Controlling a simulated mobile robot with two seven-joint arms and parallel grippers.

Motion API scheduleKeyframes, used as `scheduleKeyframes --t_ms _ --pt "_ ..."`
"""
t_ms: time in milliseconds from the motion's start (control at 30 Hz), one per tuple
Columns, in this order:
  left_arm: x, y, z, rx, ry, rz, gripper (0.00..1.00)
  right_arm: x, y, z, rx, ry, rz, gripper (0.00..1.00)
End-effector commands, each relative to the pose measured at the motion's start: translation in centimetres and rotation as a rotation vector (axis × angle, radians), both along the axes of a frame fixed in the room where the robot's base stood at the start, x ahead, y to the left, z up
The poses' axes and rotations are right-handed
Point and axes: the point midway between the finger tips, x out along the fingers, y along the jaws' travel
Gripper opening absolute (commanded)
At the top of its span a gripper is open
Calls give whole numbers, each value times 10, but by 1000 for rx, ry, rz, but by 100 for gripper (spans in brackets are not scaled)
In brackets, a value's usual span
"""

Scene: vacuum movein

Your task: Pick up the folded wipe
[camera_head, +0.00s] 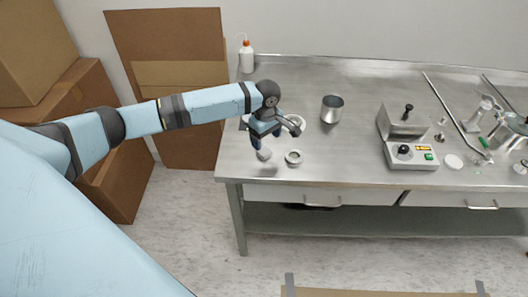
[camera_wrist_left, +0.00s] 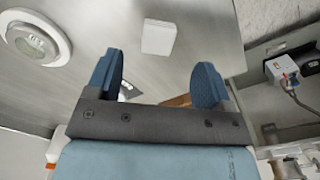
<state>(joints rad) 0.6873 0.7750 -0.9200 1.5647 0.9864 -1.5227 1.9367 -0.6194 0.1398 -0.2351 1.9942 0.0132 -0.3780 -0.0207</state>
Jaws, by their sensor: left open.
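The folded wipe (camera_wrist_left: 158,37) is a small white square pad lying flat on the steel bench top. In the left wrist view it sits just beyond the fingertips, roughly centred between them. In the head view a small pale patch, the wipe (camera_head: 264,154), shows just below my left gripper (camera_head: 264,139), near the bench's front left corner. My left gripper also shows in the left wrist view (camera_wrist_left: 158,62), with its two blue fingers spread apart and nothing between them. The wipe is apart from the fingers. My right gripper is not in view.
A round metal ring piece (camera_head: 293,157) stands right of the wipe. A metal cup (camera_head: 332,109), a control box (camera_head: 408,150) and a wash bottle (camera_head: 246,57) are on the bench (camera_head: 350,172). Cardboard boxes (camera_head: 172,70) stand to the left. The bench between cup and front edge is mostly clear.

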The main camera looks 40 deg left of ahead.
Motion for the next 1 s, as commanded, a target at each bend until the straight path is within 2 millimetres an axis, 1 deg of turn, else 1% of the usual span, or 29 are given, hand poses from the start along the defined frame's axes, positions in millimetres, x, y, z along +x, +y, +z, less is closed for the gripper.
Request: scheduleKeyframes --t_ms 33,267,400,533,633,833,867,900,967,1000 --pt "0 0 -6 0 1 0 74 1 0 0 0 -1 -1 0" --pt "0 1 -23 1 1 0 74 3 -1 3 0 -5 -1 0" --pt "0 4 -44 2 1 0 74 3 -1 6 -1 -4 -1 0" --pt "0 3 -61 1 1 -1 74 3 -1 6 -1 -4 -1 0" --pt "1 3 -66 1 -2 -2 74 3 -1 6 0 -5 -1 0" --pt "1 3 -66 1 -2 -2 74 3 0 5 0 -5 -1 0" --pt "0 3 -66 1 -2 -2 70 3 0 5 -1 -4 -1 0" --pt "0 3 -66 1 -2 -2 61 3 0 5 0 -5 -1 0" --pt "0 3 -66 1 -2 -2 47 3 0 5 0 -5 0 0" --pt "0 3 -66 1 -2 -2 38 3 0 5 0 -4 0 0"
